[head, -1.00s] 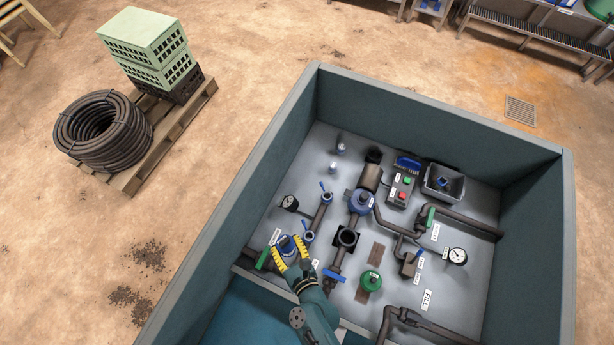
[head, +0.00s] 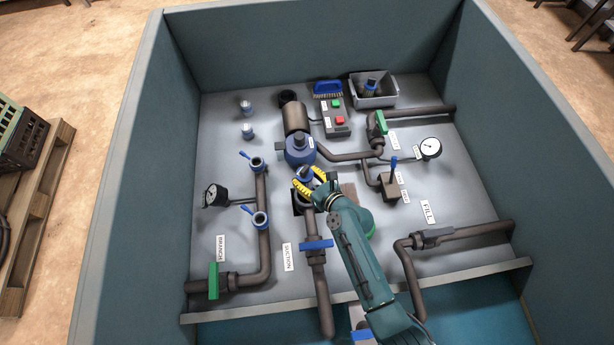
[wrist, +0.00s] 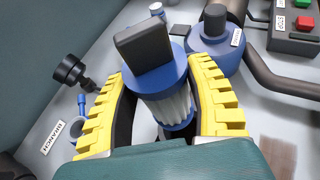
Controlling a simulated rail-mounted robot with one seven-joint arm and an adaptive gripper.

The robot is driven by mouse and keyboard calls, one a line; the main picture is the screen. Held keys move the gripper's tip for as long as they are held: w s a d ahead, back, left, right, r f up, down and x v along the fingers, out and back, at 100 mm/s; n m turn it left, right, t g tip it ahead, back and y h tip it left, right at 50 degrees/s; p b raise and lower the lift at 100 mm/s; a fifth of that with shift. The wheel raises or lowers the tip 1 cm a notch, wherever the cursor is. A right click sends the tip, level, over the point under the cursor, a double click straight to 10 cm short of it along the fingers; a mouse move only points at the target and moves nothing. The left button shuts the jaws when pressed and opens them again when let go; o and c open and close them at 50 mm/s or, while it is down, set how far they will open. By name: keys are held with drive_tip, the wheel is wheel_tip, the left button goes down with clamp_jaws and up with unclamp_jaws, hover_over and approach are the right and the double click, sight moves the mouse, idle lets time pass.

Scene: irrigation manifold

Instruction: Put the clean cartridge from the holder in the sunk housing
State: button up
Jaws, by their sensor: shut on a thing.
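My gripper (head: 307,180) has yellow ribbed fingers. In the wrist view my gripper (wrist: 160,85) is shut on the cartridge (wrist: 165,108), which has pale pleats, blue end caps and a dark flat handle on top. In the head view the cartridge's blue top (head: 304,173) shows between the fingers. The sunk housing (head: 297,207) shows as a dark opening partly hidden under my gripper. The cartridge is above or at this opening; I cannot tell how deep its lower end is. I cannot make out the holder.
A blue-capped housing (head: 300,147) stands just behind my gripper. A blue-handled valve pipe (head: 317,245) runs in front. A grey tray (head: 373,100) holds another blue-capped piece. Gauges, pipes and a button box (head: 335,118) stand around. High walls (head: 330,40) enclose the panel.

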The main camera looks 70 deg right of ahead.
drive_tip(key=shift+s+d+f, duration=0.2)
drive_tip(key=shift+d+f, duration=0.05)
drive_tip(key=shift+f, duration=0.25)
wheel_tip(320, 180, down, 10)
drive_tip(key=b, duration=0.8)
drive_tip(key=shift+f, duration=0.25)
drive_tip(key=o, duration=1.1)
drive_tip(key=shift+o, duration=0.2)
drive_tip(key=r+p+v, duration=0.1)
drive_tip(key=p+v, duration=0.4)
drive_tip(key=v, duration=0.7)
drive_tip(key=shift+r, duration=0.2)
drive_tip(key=shift+w, duration=0.1)
